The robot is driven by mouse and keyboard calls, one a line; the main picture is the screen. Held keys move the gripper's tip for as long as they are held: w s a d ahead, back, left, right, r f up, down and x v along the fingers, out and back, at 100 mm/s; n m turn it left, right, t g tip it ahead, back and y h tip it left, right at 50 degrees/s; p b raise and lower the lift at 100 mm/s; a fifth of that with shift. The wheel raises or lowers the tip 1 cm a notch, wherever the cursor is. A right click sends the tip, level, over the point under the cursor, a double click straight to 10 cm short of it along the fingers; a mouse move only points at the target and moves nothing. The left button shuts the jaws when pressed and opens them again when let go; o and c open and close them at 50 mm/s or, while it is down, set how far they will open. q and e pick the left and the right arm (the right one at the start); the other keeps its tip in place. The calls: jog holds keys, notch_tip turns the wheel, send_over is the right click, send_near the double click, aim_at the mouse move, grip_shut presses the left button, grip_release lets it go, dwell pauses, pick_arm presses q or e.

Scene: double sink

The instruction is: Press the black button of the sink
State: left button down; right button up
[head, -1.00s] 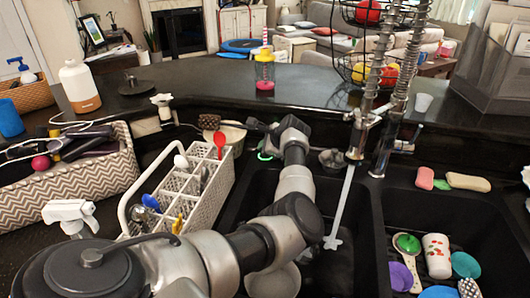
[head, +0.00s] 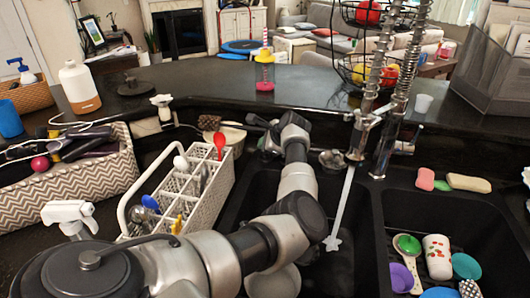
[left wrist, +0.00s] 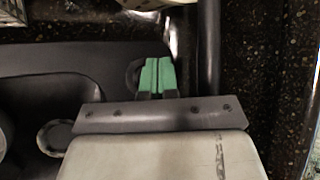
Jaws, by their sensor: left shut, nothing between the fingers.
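The black double sink (head: 377,225) fills the lower middle and right of the head view. My left arm reaches over its left basin, and my left gripper (head: 264,146) is at the back left rim, mostly hidden by its own wrist. In the left wrist view its green fingers (left wrist: 157,78) are shut together and empty. A dark round shape (left wrist: 134,74) shows just left of the fingertips, partly covered by them. It may be the black button; I cannot tell whether the fingers touch it. My right gripper is not in view.
The spring faucet (head: 365,140) stands behind the sink, with a pale stream falling into the left basin. A white utensil caddy (head: 205,205) stands left of my arm. Dishes, including a white cup (head: 437,257), sit in the right basin. Sponges (head: 468,183) lie on the back rim.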

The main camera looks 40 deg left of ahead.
pick_arm(q)
jog(key=shift+r+p, duration=0.9)
jog(key=shift+r, duration=2)
